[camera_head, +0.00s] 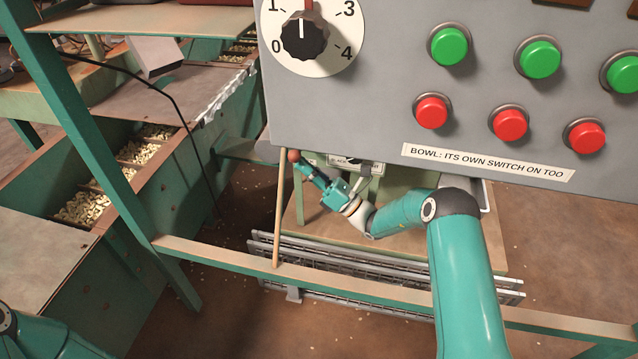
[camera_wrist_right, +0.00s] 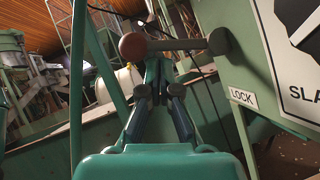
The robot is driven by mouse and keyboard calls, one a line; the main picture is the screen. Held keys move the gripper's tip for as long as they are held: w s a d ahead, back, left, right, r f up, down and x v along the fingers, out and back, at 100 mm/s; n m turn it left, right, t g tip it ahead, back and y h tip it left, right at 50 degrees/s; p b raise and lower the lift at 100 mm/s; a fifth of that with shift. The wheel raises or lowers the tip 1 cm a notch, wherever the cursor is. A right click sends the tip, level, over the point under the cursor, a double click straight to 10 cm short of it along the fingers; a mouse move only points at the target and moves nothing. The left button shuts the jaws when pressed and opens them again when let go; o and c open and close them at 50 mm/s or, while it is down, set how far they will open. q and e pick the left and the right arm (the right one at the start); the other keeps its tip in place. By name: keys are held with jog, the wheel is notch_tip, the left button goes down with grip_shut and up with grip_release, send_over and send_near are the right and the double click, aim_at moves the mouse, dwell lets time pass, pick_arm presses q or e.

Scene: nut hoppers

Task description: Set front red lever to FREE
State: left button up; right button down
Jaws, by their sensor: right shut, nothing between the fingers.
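The lever's dull red ball knob (camera_wrist_right: 133,46) shows in the right wrist view, with a dark shaft (camera_wrist_right: 178,45) running right to a pivot on a green panel. The shaft lies nearly level in that view. A LOCK label (camera_wrist_right: 243,97) sits below the pivot; I see no FREE label. In the head view the knob (camera_head: 294,155) is small, just below the grey panel. My right gripper (camera_head: 304,168) is shut and empty, its tips close to the knob; I cannot tell whether they touch. It also shows in the wrist view (camera_wrist_right: 158,80). My left gripper is out of view.
A grey control panel (camera_head: 390,80) with a dial (camera_head: 304,38) and green and red buttons overhangs my right arm. A green frame rail (camera_head: 340,280) crosses in front. Nut hoppers (camera_head: 120,170) stand at left. A sloping SLA-marked sign (camera_wrist_right: 300,50) is close at right.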

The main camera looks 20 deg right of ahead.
jog(key=shift+w+r, duration=0.15)
jog(key=shift+r, duration=0.2)
jog(key=m+p, duration=0.1)
jog(key=r+m+h+p, duration=0.1)
jog(key=p, duration=0.1)
jog(key=r+m+t+h+p, duration=0.1)
jog(key=m, duration=0.1)
jog(key=shift+w+d+r, duration=0.1)
jog(key=shift+w, duration=0.15)
